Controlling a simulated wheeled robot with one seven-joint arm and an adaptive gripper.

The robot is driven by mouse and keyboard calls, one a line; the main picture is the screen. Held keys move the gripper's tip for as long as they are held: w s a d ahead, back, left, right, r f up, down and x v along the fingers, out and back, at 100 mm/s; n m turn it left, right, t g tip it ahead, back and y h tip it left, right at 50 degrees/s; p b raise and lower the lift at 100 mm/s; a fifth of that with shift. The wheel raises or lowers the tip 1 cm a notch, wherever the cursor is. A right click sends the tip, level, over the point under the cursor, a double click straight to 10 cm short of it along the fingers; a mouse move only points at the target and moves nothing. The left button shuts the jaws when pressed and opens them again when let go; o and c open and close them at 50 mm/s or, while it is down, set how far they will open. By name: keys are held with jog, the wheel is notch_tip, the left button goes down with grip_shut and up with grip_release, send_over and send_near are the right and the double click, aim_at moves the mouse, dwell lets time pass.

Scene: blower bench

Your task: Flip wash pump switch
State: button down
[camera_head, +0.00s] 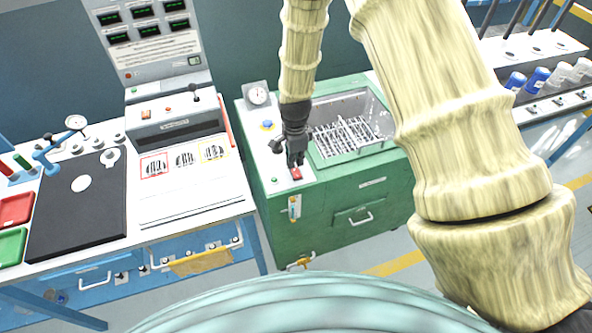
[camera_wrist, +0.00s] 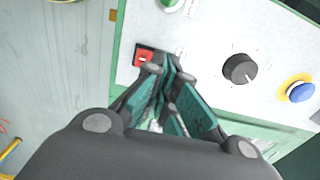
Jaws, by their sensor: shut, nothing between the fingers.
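A red rocker switch (camera_head: 296,174) sits on the pale control panel at the front left of the green wash machine (camera_head: 345,218). In the wrist view, the red switch (camera_wrist: 143,57) lies just beyond the fingertips, slightly left, with part of its lower edge close to a finger. My gripper (camera_head: 296,162) is shut and empty, pointing down at the panel right by the switch. In the wrist view my gripper's fingertips (camera_wrist: 169,73) come together beside the switch. I cannot tell whether they touch it. Switch labels are too small to read.
The panel also carries a black rotary knob (camera_wrist: 240,69), a blue button with a yellow ring (camera_wrist: 299,90), a green button (camera_wrist: 173,4) and a gauge (camera_head: 259,96). An open basin with a wire rack (camera_head: 345,135) is right of the panel. A white workbench (camera_head: 200,195) stands left.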

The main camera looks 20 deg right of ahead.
aim_at(295, 170)
jog(key=shift+r+p, duration=1.25)
jog(key=shift+r, duration=0.95)
